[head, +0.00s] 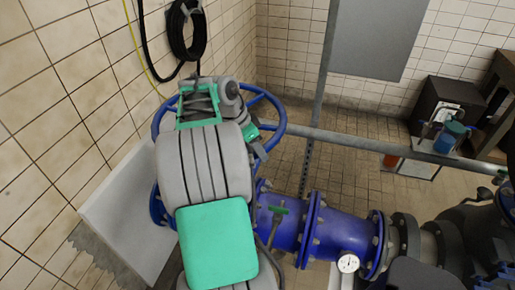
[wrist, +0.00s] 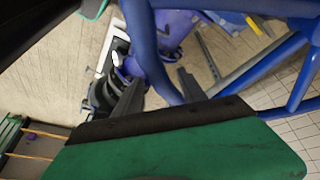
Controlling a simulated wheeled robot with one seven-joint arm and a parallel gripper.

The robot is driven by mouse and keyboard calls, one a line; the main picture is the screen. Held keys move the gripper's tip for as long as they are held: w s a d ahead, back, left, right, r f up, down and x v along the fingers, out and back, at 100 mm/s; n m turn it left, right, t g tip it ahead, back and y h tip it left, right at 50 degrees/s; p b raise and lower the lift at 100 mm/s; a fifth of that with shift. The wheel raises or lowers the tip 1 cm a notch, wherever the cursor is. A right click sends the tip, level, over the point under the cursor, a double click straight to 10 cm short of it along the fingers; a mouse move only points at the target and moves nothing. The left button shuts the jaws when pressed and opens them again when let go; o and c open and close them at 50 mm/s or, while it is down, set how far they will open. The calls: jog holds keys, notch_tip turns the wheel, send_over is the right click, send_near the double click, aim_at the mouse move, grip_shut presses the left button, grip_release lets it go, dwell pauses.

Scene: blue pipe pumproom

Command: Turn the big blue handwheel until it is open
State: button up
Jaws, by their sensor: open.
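The big blue handwheel (head: 281,122) stands at the left of the head view, partly hidden behind my grey and green arm. Its rim (wrist: 140,35) and spokes (wrist: 270,62) fill much of the upper wrist view. My gripper (wrist: 160,86) is open, with one dark finger on each side of the blue rim. The rim runs down between the fingers; I cannot tell whether either finger touches it. In the head view my arm hides the fingers.
A blue flanged pipe (head: 340,222) with a gauge (head: 348,262) runs right from the wheel. A grey rail (head: 375,147) crosses behind. A tiled wall (head: 60,90) is close on the left. A black hose (head: 187,30) hangs above.

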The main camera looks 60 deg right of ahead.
jog(key=shift+w+a+r, duration=0.1)
jog(key=shift+w+a, duration=0.1)
jog(key=shift+a, duration=0.1)
jog(key=shift+c, duration=1.3)
jog(key=shift+d, duration=0.1)
jog(key=c, duration=0.7)
grip_shut()
